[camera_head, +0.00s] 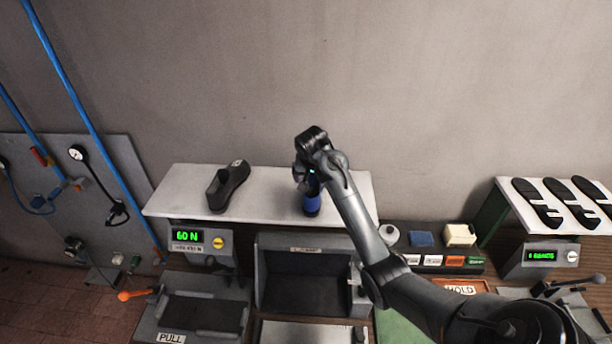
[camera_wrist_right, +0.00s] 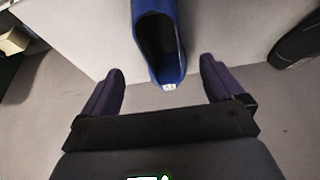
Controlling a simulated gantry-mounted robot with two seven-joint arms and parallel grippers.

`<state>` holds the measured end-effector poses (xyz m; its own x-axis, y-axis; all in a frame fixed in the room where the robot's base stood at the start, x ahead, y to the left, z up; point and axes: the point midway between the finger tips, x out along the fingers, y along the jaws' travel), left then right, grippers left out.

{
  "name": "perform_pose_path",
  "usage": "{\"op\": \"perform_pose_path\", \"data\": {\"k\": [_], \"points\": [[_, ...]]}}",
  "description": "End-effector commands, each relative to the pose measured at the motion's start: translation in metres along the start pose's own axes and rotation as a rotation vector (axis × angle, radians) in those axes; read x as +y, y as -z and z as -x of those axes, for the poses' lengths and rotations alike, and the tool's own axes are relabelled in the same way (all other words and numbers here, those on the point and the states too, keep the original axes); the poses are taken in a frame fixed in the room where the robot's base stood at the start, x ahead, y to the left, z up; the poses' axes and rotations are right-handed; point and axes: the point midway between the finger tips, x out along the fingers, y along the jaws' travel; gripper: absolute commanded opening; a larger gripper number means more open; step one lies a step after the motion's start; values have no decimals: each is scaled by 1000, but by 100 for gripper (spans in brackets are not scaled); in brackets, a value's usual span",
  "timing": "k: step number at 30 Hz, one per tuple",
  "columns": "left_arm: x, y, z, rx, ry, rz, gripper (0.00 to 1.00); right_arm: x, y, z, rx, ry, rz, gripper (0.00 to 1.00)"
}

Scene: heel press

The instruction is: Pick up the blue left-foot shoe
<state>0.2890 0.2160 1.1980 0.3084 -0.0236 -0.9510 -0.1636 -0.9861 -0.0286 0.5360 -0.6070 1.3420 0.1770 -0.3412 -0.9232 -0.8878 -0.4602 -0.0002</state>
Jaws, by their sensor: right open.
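The blue shoe (camera_head: 312,204) stands on the white shelf (camera_head: 268,209), partly hidden behind my right gripper and forearm in the head view. In the right wrist view the blue shoe (camera_wrist_right: 158,45) lies at the top middle, its dark opening and a small white tag at its end facing me. My right gripper (camera_head: 308,184) is above the shoe in the head view. In the right wrist view its two fingers (camera_wrist_right: 162,85) are apart, one to each side of the shoe's near end, with nothing held. My left gripper is not in view.
A black shoe (camera_head: 228,186) stands on the same shelf to the left, apart from the blue one. Below the shelf are a press unit with a green display (camera_head: 188,236) and a dark open box (camera_head: 304,283). A rack with black soles (camera_head: 537,204) stands at the right.

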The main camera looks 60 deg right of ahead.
Motion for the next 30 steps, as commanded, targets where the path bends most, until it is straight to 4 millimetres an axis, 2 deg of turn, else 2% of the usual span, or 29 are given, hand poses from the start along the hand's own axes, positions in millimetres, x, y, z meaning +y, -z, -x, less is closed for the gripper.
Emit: {"op": "perform_pose_path", "data": {"k": [9, 17, 22, 25, 30], "points": [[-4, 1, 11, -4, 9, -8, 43, 0, 0, -39, -2, -2, 1, 95], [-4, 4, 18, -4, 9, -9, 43, 0, -1, -53, -2, -2, 1, 95], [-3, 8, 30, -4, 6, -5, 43, -2, -4, -73, -3, -4, 3, 95], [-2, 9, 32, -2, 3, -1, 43, -2, -5, -87, -2, -3, 1, 95], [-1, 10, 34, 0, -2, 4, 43, -3, -5, -98, 1, -1, 1, 95]]}}
